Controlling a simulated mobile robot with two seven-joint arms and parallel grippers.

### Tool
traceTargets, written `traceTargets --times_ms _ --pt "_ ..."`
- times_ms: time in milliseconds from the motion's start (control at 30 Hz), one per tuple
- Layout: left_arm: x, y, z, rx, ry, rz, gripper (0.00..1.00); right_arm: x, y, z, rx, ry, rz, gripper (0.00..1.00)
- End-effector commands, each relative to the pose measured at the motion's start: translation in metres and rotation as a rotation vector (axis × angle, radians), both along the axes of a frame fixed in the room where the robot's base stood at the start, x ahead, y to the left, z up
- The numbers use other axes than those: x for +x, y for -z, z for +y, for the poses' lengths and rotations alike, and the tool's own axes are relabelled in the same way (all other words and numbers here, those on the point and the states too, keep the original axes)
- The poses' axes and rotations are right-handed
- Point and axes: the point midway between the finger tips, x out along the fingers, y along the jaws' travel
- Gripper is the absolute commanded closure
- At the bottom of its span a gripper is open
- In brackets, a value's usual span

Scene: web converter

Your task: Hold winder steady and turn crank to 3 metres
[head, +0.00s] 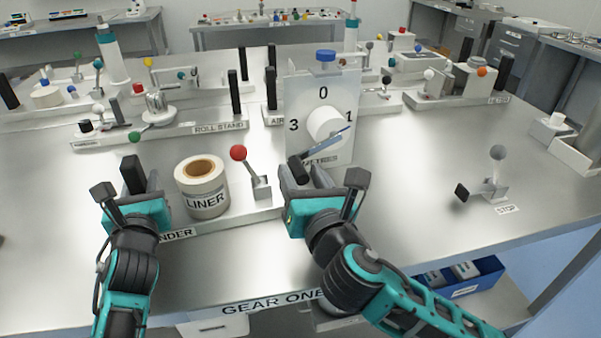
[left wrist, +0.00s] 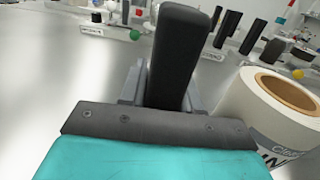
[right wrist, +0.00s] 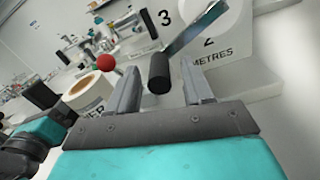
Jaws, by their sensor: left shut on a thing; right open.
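The winder's white dial plate (head: 345,88) stands upright, with 0, 1 and 3 legible in the head view; 2 and METRES show in the right wrist view. The crank's metal arm (head: 325,143) slants from the white hub (head: 326,123) down-left to a black knob (head: 298,170), pointing between 3 and 2. My right gripper (head: 308,180) is open, its fingers either side of the knob (right wrist: 159,73); contact is not visible. My left gripper (head: 136,184) is shut on the black upright handle (left wrist: 178,60) at the winder base's left end.
The LINER roll (head: 203,190) and a red-knobbed lever (head: 240,155) stand between my grippers. A grey-knobbed STOP lever (head: 496,180) is at right. ROLL STAND (head: 215,128) and other fixtures stand behind. The bench is clear between dial and STOP lever.

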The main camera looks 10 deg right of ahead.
Motion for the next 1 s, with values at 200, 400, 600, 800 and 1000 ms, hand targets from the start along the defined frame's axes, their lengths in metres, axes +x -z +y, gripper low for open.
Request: traceTargets --times_ms 200,400,600,800,1000 --pt "-0.0010 0.0116 0.0029 0.002 -0.009 0.026 1.00 0.0110 0.0008 0.0008 0.001 0.000 0.001 0.49" --pt "-0.0010 0.0116 0.0029 0.002 -0.009 0.026 1.00 0.0111 0.0008 0.0008 0.001 0.000 0.001 0.49" --pt "-0.0010 0.0116 0.0029 0.002 -0.009 0.026 1.00 0.0108 0.0008 0.0008 0.001 0.000 0.001 0.67" --pt "-0.0009 0.0117 0.0029 0.002 -0.009 0.026 1.00 0.0108 0.0008 0.0007 0.001 0.001 0.001 0.86" --pt "-0.0009 0.0117 0.0030 0.001 -0.009 0.026 1.00 0.0108 0.0010 0.0004 0.001 0.001 0.001 1.00"
